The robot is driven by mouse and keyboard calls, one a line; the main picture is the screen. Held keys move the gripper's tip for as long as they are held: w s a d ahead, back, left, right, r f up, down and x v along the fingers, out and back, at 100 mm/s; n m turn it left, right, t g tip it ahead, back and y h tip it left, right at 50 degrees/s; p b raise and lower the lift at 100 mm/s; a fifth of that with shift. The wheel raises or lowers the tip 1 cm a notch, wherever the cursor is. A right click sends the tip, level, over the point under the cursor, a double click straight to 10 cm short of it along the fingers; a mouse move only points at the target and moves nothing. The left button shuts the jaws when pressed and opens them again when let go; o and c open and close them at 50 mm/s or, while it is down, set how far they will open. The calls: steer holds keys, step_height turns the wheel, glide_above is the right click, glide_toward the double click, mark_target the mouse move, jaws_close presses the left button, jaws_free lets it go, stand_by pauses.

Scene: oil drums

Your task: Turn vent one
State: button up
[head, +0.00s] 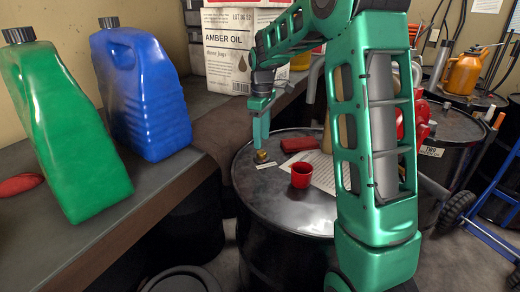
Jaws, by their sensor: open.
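A small brass fitting (262,157), which looks like the vent, stands on top of the near black drum (290,216), close to its left rim. A small pale label lies just in front of it, too small to read. My gripper (261,146) points down directly over the fitting, its fingertips at or just above it. The jaws are open, though the gap between the fingers hardly shows from here. I cannot tell whether the fingers stand around the fitting or touch it.
A red cup (301,175), a paper sheet (322,178) and a dark red object (299,143) lie on the same drum. Green (65,130) and blue (140,90) jugs stand on the left bench. Another drum (452,135), labelled TWO, stands at right beside a blue hand truck (475,215).

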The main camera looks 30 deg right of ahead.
mark_target(262, 152)
steer(key=shift+f, duration=2.55)
steer(key=c, duration=1.1)
